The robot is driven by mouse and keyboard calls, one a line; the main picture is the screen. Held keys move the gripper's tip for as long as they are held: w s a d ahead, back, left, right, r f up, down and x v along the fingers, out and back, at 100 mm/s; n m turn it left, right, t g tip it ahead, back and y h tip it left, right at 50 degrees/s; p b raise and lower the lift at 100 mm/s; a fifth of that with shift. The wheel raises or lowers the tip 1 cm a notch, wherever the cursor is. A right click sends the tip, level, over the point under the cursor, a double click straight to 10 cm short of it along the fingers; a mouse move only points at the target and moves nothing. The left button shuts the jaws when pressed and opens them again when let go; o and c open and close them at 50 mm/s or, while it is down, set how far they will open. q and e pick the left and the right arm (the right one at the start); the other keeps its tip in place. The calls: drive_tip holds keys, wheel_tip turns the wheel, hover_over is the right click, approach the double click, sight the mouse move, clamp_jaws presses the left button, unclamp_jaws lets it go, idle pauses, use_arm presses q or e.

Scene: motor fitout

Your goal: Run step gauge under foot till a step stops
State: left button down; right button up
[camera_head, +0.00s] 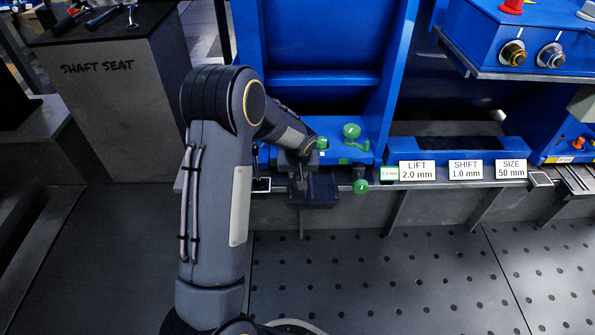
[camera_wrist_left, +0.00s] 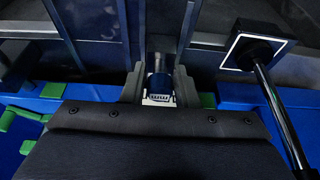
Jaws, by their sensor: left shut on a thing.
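My left gripper (camera_head: 300,187) is low in front of the blue machine's bench edge. In the left wrist view its two grey fingers (camera_wrist_left: 159,88) are shut on a small piece, the step gauge (camera_wrist_left: 158,97) as far as I can tell, with a white label reading "mm" and a dark blue round part. Its steps cannot be made out. In the head view my wrist and fingers cover most of it. The foot cannot be made out clearly, so I cannot tell whether the gauge touches it. My right gripper is not in view.
Plates read LIFT 2.0 mm (camera_head: 417,170), SHIFT 1.0 mm (camera_head: 465,169) and SIZE 50 mm (camera_head: 511,169). A white-edged black square (camera_wrist_left: 252,50) with a shiny rod (camera_wrist_left: 280,115) is close by.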

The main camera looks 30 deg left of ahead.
use_arm(q)
drive_tip(key=shift+s+d+b, duration=0.35)
drive_tip(key=shift+s+d, duration=0.05)
drive_tip(key=shift+s, duration=0.25)
drive_tip(key=shift+s+d+b, duration=0.35)
drive_tip(key=shift+s+d, duration=0.05)
drive_tip(key=shift+s, duration=0.25)
drive_tip(key=shift+s+d, duration=0.4)
drive_tip(key=shift+s, duration=0.25)
drive_tip(key=shift+s+d, duration=0.35)
drive_tip(key=shift+s, duration=0.25)
drive_tip(key=s+d, duration=0.4)
drive_tip(key=s, duration=0.3)
drive_tip(key=shift+s+d, duration=0.3)
drive_tip(key=shift+d, duration=0.05)
drive_tip(key=shift+r, duration=0.15)
drive_tip(key=shift+r+p, duration=1.8)
drive_tip(key=shift+r, duration=0.6)
